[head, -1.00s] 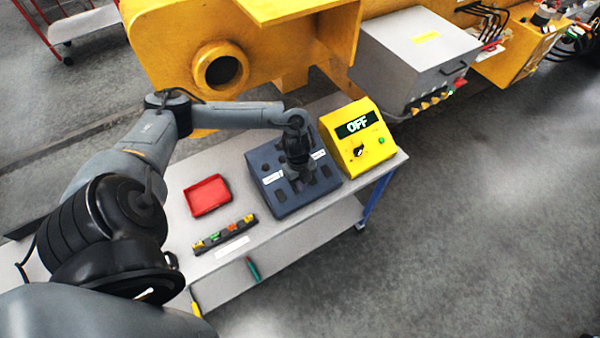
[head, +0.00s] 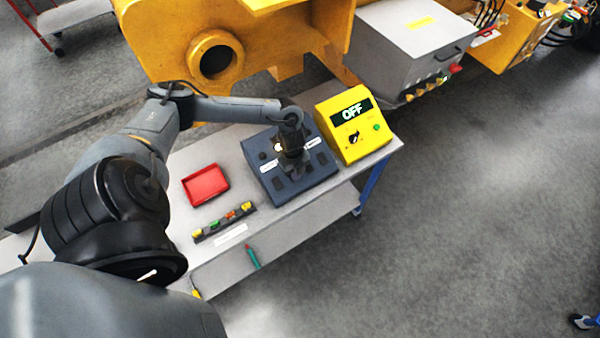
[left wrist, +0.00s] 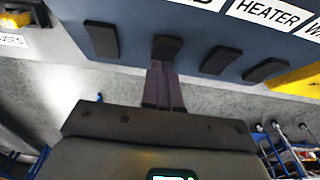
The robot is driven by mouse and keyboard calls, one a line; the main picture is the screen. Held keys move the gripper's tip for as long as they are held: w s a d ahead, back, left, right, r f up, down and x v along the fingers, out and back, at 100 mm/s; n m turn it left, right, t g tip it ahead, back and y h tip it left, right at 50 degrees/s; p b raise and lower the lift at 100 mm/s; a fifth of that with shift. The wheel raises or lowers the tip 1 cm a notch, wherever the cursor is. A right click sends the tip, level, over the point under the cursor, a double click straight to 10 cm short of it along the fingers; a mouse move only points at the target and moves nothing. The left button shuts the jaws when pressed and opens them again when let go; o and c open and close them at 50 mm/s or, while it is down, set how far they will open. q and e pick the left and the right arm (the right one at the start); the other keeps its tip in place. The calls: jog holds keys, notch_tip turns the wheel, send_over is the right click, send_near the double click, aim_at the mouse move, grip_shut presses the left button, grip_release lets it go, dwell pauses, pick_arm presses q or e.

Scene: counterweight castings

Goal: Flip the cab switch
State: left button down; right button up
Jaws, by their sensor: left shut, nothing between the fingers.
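The dark blue switch panel (head: 268,152) lies on the cart, with several black rocker switches and white labels. My left gripper (head: 297,174) is over the middle of the panel and hides part of it. In the left wrist view its fingers (left wrist: 165,72) are shut and empty. Their tips are at or just in front of one black rocker (left wrist: 168,47); I cannot tell whether they touch. Further rockers sit on both sides. One label reads HEATER (left wrist: 268,13); the label above the rocker at my tips is cut off. My right gripper is not in view.
A yellow box (head: 350,149) with a display reading OFF stands right of the panel. A red tray (head: 206,185) and a strip of coloured parts (head: 224,222) lie to the left. A grey cabinet (head: 405,50) and yellow machine (head: 165,50) are behind.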

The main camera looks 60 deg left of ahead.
pick_arm(q)
jog(key=shift+a, duration=0.1)
jog(key=shift+a+r, duration=0.1)
jog(key=shift+a, duration=0.1)
jog(key=shift+s+a+r, duration=0.1)
jog(key=shift+a+r, duration=0.1)
jog(key=shift+a, duration=0.35)
